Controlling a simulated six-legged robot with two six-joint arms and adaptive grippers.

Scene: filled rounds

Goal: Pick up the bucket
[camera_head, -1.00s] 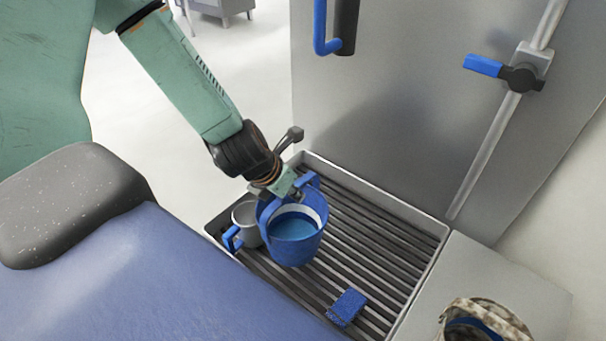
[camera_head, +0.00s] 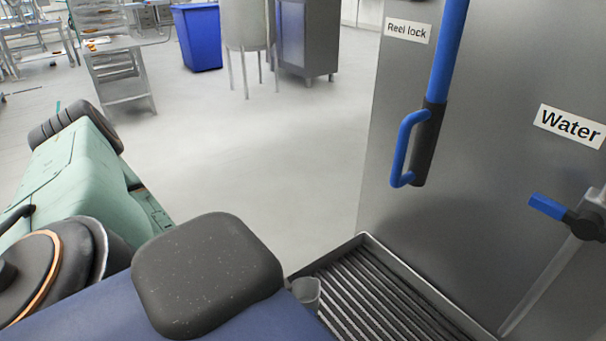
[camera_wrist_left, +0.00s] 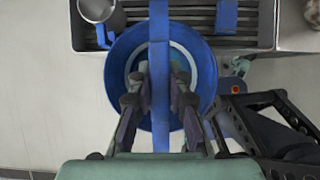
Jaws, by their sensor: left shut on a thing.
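The blue bucket (camera_wrist_left: 206,62) shows in the left wrist view, seen from above, with a pale ring inside its rim. Its blue handle (camera_wrist_left: 159,30) runs up the middle of that view. My left gripper (camera_wrist_left: 160,84) is shut on the handle, with a finger on each side of it. The bucket overlaps the near edge of the slatted tray in that view; I cannot tell its height. The bucket and the left gripper are out of the head view, where only part of my left arm shows. My right gripper is not in view.
The slatted drain tray (camera_head: 322,261) stands against a metal panel (camera_head: 480,150) with a blue-handled lever (camera_head: 402,150) and a blue valve handle (camera_head: 548,207). A grey mug (camera_wrist_left: 97,10) with a blue handle is on the tray. Open floor (camera_head: 250,150) lies left of the panel.

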